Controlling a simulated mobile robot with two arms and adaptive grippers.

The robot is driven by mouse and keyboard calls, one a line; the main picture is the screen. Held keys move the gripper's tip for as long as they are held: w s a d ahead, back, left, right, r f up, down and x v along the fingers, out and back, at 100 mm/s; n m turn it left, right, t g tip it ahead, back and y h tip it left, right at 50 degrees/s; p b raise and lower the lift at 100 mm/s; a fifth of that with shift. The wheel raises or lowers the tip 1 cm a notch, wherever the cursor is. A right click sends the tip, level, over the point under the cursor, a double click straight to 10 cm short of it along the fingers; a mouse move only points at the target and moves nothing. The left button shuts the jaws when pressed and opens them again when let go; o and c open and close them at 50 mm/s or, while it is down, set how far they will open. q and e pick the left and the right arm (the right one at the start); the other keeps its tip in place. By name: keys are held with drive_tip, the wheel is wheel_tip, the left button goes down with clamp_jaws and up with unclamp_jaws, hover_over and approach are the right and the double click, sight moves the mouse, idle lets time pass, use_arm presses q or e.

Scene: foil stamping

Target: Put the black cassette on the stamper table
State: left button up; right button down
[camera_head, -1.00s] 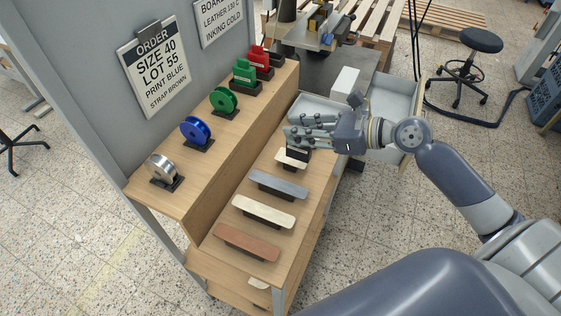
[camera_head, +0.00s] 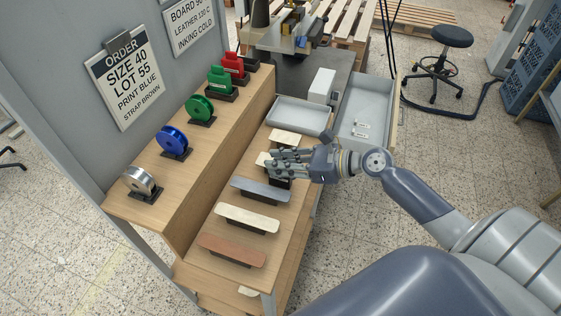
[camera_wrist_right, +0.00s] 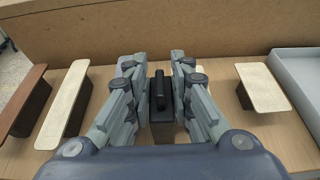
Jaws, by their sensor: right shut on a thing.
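My right gripper (camera_head: 272,165) reaches in from the right over the lower wooden shelf, among the strap pieces. In the right wrist view its fingers (camera_wrist_right: 160,85) close from both sides on a dark block with a black upright grip, the black cassette (camera_wrist_right: 162,118). In the head view only a dark bit of the cassette (camera_head: 281,183) shows below the fingers. Whether it touches the shelf cannot be told. The stamping machine with its table (camera_head: 286,42) stands at the back, beyond the shelf. My left gripper is not in view.
Green, red, blue and silver items stand on the upper shelf (camera_head: 225,128). Brown (camera_head: 232,250), cream (camera_head: 247,218) and grey (camera_head: 261,190) straps lie below. A grey tray (camera_head: 300,116), a white box (camera_head: 322,85) and an open drawer (camera_head: 370,100) lie beyond.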

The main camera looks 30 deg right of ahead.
drive_tip(key=shift+f, duration=0.15)
drive_tip(key=c, duration=1.4)
unclamp_jaws()
drive_tip(key=b+v, duration=0.1)
drive_tip(key=v, duration=1.1)
drive_tip(key=shift+r, duration=0.2)
